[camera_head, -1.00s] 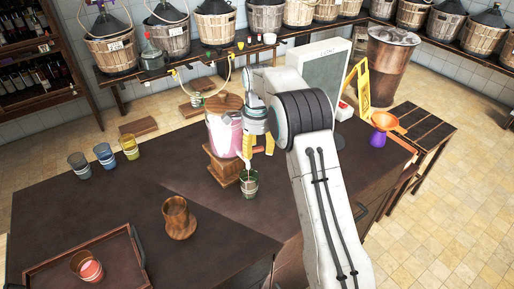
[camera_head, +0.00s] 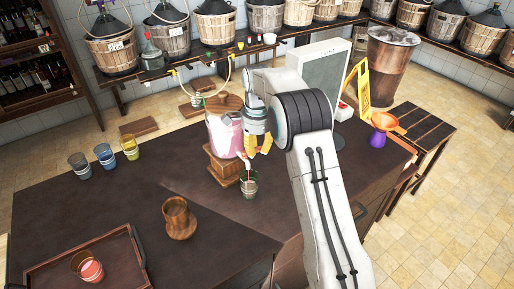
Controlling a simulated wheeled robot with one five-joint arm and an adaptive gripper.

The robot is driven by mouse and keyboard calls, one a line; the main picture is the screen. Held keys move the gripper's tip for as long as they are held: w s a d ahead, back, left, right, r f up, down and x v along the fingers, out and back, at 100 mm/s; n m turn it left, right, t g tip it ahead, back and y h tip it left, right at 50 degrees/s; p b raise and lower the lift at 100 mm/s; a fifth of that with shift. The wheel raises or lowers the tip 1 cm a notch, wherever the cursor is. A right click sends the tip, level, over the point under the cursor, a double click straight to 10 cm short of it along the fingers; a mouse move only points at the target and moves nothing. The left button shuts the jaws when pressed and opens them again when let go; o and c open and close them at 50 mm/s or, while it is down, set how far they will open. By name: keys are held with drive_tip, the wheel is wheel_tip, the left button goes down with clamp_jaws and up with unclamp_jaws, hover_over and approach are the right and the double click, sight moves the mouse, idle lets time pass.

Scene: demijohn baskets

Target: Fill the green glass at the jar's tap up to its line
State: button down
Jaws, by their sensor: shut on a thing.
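The glass jar (camera_head: 217,137) with pink liquid and a wooden lid stands on a wooden block (camera_head: 222,168) on the dark counter. The green glass (camera_head: 249,187) stands upright on the counter in front of the block, below the tap. A thin reddish streak shows above its mouth. My gripper (camera_head: 257,148), with yellow-orange fingers, is at the jar's front right, above the glass. It is shut on the tap, which its fingers mostly hide. The glass's line and liquid level are too small to tell.
A grey, a blue (camera_head: 104,156) and a yellow glass (camera_head: 130,147) stand at the counter's left. A wooden jug (camera_head: 178,218) stands in front. A tray (camera_head: 118,240) holds a glass with red contents.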

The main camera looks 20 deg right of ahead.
drive_tip(key=n+p, duration=0.1)
drive_tip(key=w+n, duration=0.1)
drive_tip(key=n, duration=0.1)
drive_tip(key=shift+w+a+p, duration=0.1)
drive_tip(key=shift+p, duration=0.3)
drive_tip(key=c, duration=1)
unclamp_jaws()
